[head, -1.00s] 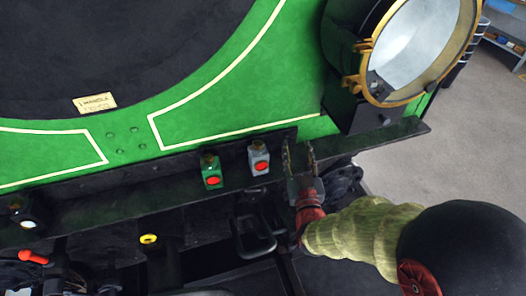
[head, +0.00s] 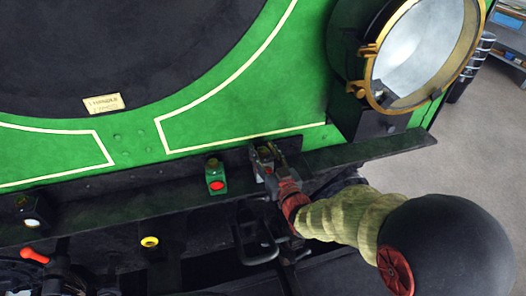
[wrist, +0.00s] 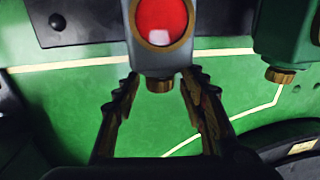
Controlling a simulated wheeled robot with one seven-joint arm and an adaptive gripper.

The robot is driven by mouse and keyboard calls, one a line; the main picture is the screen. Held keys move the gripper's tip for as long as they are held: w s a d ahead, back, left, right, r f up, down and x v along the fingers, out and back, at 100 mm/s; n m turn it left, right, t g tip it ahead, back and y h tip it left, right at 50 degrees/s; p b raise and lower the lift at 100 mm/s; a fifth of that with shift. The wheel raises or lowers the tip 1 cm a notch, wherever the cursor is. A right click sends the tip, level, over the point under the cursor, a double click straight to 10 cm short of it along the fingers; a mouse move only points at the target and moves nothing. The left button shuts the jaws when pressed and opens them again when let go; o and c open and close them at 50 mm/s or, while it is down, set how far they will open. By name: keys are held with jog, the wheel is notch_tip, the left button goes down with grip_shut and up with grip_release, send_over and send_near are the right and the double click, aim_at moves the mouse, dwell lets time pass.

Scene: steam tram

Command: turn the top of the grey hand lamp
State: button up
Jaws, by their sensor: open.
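The grey hand lamp (wrist: 178,55) fills the upper middle of the wrist view, upside down there, with a red lens (wrist: 161,20). Its round brass top (wrist: 160,85) points down in that picture. My gripper (wrist: 159,84) is open, with one finger on each side of the brass top and a visible gap to each. In the head view my gripper (head: 264,160) is at the grey lamp on the dark ledge and hides most of it.
A green hand lamp (head: 216,178) with a red lens stands to the left on the same ledge (head: 120,190); it also shows in the wrist view (wrist: 292,35). A large brass-rimmed headlamp (head: 410,55) stands at the right. The green front plate rises behind.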

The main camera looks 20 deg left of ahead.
jog(key=shift+w+a, duration=0.15)
jog(key=shift+c, duration=0.6)
grip_shut()
